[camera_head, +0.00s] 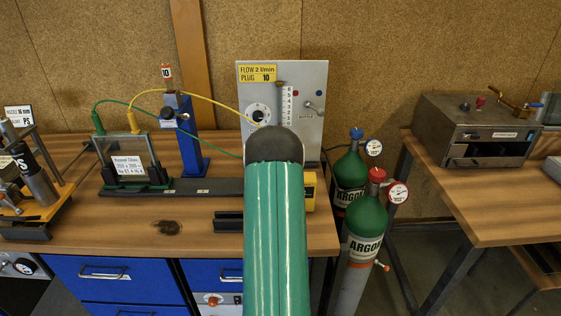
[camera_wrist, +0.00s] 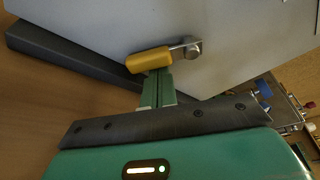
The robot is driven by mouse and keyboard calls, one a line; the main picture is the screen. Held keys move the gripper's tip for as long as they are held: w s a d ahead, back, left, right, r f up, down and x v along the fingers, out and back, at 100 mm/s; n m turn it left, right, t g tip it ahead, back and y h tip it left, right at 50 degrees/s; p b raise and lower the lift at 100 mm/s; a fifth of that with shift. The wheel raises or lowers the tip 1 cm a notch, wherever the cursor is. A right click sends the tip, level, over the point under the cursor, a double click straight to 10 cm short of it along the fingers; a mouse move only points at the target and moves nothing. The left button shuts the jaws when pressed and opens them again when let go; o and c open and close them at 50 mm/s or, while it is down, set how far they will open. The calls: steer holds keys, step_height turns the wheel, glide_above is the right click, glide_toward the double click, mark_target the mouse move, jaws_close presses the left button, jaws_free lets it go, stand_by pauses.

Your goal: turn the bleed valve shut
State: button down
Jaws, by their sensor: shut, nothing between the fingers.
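A lever with a yellow grip (camera_wrist: 150,60) sticks out from a grey panel on a metal pivot (camera_wrist: 186,48) in the wrist view. I take it for the bleed valve; no label on it is readable. The grip lies nearly level in the picture, pointing left from the pivot. My gripper (camera_wrist: 158,82) is shut and empty, its green fingertips just below the grip. I cannot tell whether they touch it. In the head view my arm hides the gripper and the lower part of the upright flow panel (camera_head: 306,75).
The bench (camera_head: 110,225) carries a glass frame (camera_head: 131,165), a blue post (camera_head: 185,135) and cables running to the panel. Two green argon bottles (camera_head: 364,226) with gauges stand right of the bench. A metal box (camera_head: 475,130) sits on the right table.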

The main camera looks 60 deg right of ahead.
steer(key=shift+w+a+r+m+t+y, duration=0.2)
steer(key=shift+w+m+y, duration=0.1)
steer(key=shift+m, duration=0.3)
steer(key=shift+w+a+r+m+t+y, duration=0.1)
steer(key=shift+w+m+t+y, duration=0.15)
steer(key=shift+m, duration=0.35)
steer(key=m, duration=0.1)
steer(key=r+m+t+y, duration=0.1)
steer(key=m, duration=0.1)
steer(key=shift+w+a+t, duration=0.2)
steer(key=shift+w+t, duration=0.05)
steer(key=shift+w, duration=0.15)
steer(key=shift+w+a+m, duration=0.1)
steer(key=shift+w+m, duration=0.05)
steer(key=shift+m, duration=0.15)
steer(key=shift+w+r, duration=0.2)
steer(key=shift+r, duration=0.1)
steer(key=shift+a+r, duration=0.1)
steer(key=shift+r, duration=0.1)
steer(key=shift+w, duration=0.2)
steer(key=shift+w+a+r, duration=0.2)
steer(key=shift+w+a, duration=0.2)
steer(key=shift+w, duration=0.35)
